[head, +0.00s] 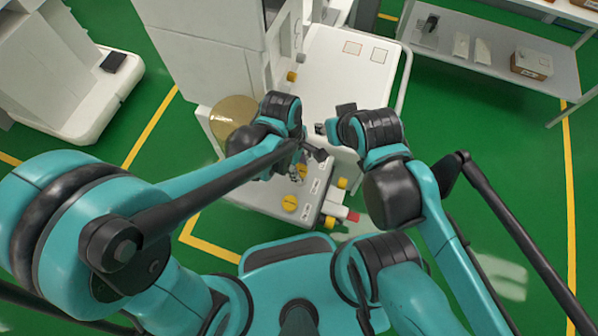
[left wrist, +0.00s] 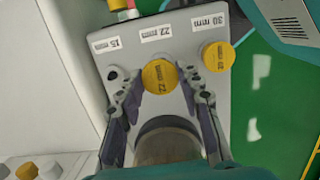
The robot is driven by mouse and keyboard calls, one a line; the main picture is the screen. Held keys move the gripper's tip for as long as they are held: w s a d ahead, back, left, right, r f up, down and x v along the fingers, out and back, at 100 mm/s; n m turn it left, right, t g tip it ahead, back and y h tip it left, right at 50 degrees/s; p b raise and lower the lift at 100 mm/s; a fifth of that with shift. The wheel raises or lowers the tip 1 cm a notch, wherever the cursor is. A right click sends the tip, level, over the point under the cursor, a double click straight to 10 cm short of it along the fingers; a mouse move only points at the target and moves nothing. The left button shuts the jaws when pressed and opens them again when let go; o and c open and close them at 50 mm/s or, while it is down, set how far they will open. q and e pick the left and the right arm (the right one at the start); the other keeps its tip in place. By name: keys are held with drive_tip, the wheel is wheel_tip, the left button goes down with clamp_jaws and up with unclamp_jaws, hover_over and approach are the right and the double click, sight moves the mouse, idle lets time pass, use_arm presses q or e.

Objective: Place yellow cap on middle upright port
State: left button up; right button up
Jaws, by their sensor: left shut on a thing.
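A grey port block (left wrist: 200,17) with labels 15 mm, 22 mm and 30 mm fills the middle of the left wrist view. A round yellow cap (left wrist: 160,77) marked 22 lies between the fingers of my left gripper (left wrist: 158,84), in line with the 22 mm label. The gripper is shut on it. The port under it is hidden, and I cannot tell whether the cap is seated or just above. In the head view my left gripper (head: 299,170) is over the block. My right gripper (head: 333,117) is above the white cart top, its fingers unclear.
A second yellow cap (left wrist: 218,56) sits by the 30 mm label. A yellow disc (head: 233,114) and a tall white cabinet (head: 205,55) are to the left.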

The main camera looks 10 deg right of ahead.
use_arm(q)
wheel_tip(320, 180, down, 3)
drive_tip(key=shift+f+b, duration=0.2)
drive_tip(key=shift+b, duration=0.45)
drive_tip(key=shift+r, duration=0.1)
drive_tip(key=shift+f, duration=0.2)
drive_tip(key=o, duration=0.8)
drive_tip(key=shift+r, duration=0.1)
drive_tip(key=shift+r, duration=0.25)
drive_tip(key=r+p, duration=0.1)
drive_tip(key=r, duration=0.3)
drive_tip(key=a+r+p, duration=0.1)
drive_tip(key=r+p, duration=0.1)
drive_tip(key=r, duration=0.1)
drive_tip(key=w+r+p, duration=0.1)
drive_tip(key=r, duration=0.3)
drive_tip(key=shift+a+r+p, duration=0.25)
drive_tip(key=shift+r+p, duration=0.05)
